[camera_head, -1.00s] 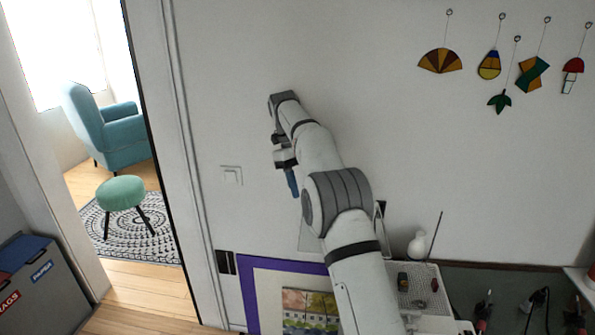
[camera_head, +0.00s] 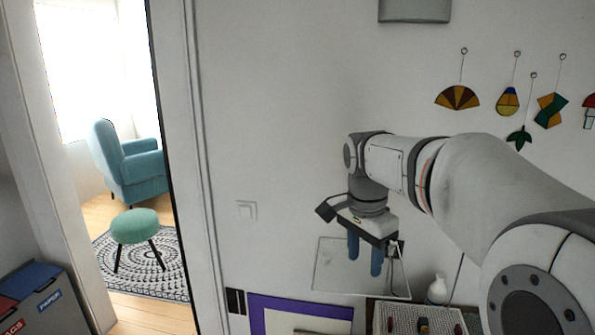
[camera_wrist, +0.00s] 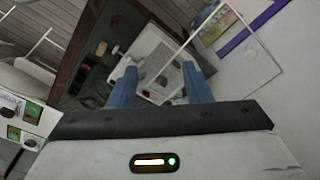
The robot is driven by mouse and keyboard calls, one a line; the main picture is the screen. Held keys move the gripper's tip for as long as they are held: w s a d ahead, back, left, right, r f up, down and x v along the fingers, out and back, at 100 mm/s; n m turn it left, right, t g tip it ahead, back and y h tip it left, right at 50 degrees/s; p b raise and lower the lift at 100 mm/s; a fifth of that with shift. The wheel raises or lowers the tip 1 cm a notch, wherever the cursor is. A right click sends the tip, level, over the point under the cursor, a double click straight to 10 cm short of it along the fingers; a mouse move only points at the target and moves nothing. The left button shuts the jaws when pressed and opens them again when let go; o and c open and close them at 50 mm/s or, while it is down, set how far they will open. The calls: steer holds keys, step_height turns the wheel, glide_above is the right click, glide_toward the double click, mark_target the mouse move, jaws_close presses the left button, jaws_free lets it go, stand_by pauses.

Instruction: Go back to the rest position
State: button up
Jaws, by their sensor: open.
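My gripper (camera_head: 364,262) hangs pointing down in front of the white wall, right of the doorway, in the head view. Its two blue fingers are apart and nothing shows between them. The wrist view also shows my gripper (camera_wrist: 160,85), with the blue fingers spread above the bench below. My arm reaches in from the right side of the head view, bent at the wrist. A clear panel (camera_head: 335,268) stands behind the fingers; I cannot tell the gap between them.
Stained-glass hangings, among them a fan (camera_head: 457,97), hang on the wall at right. A tray of small items (camera_head: 395,322) and a white bottle (camera_head: 437,289) stand below. A purple-framed picture (camera_head: 300,305) is at the bottom. The doorway shows a teal armchair (camera_head: 140,170) and green stool (camera_head: 135,226).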

steer(key=s+d+f+n+t+b, duration=0.1)
steer(key=s+f+n, duration=0.4)
steer(key=s, duration=0.4)
steer(key=s+d+f+n+t, duration=0.1)
steer(key=s+f+n+t, duration=0.1)
steer(key=s+f+n, duration=0.4)
steer(key=s, duration=0.3)
steer(key=shift+y+b, duration=0.3)
steer(key=shift+b, duration=0.1)
steer(key=shift+d+f, duration=0.1)
steer(key=shift+c, duration=0.8)
steer(key=shift+s, duration=0.15)
